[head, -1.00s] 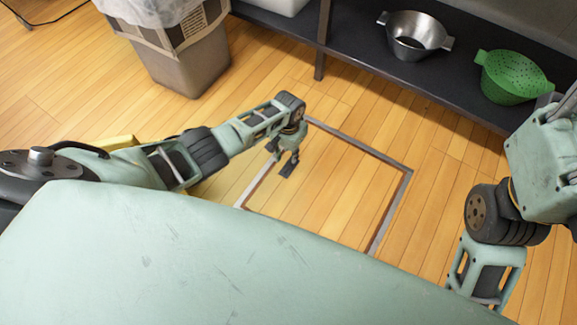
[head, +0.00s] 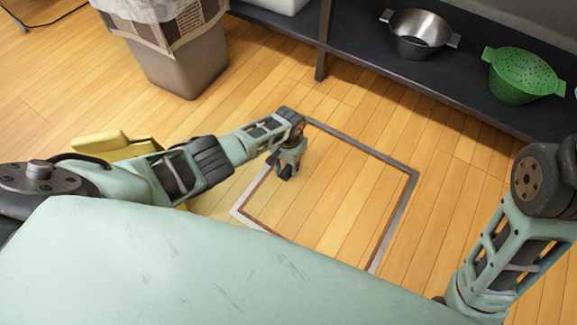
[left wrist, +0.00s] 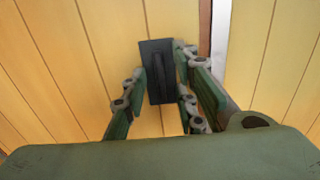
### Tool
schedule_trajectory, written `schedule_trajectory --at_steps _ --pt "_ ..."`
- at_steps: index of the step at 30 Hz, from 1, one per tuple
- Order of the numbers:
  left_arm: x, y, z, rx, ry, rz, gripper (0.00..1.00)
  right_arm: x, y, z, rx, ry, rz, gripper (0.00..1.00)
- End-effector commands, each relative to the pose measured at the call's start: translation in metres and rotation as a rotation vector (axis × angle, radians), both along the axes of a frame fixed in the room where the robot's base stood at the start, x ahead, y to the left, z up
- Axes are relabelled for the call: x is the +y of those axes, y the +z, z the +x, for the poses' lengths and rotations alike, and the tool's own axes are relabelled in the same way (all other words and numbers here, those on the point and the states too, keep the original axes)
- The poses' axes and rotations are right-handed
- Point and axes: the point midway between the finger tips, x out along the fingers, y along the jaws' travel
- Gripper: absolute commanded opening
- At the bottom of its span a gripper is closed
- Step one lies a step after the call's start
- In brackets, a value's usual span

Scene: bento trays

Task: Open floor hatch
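The floor hatch (head: 335,205) is a wooden panel flush with the floor, inside a grey metal frame, in the middle of the head view. My left gripper (head: 285,171) is low over the hatch's left part. In the left wrist view, the hatch's black rectangular handle (left wrist: 156,62) lies on the planks.
A dark shelf (head: 385,65) at the back holds a metal colander (head: 420,38) and a green colander (head: 522,75). A waste bin (head: 183,65) stands at the upper left. The floor right of the hatch is clear.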

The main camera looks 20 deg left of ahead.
Motion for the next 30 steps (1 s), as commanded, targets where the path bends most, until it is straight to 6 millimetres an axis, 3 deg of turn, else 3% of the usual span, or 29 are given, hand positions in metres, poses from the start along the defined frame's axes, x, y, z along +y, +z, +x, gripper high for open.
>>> schedule_trajectory --at_steps 2,12,30 --pt "-0.0001 0.0002 0.0000 0.000 0.000 0.000 0.27 0.0000 0.0002 0.0000 0.000 0.000 0.000 0.42" --pt "-0.0001 0.0001 -0.0002 0.000 0.000 0.000 0.00 0.0000 0.0001 -0.0002 0.000 0.000 0.000 0.42" --pt "-0.0002 0.0026 -0.0005 0.001 0.001 0.003 0.00 -0.0001 0.0025 -0.0004 -0.001 0.001 0.000 0.42"
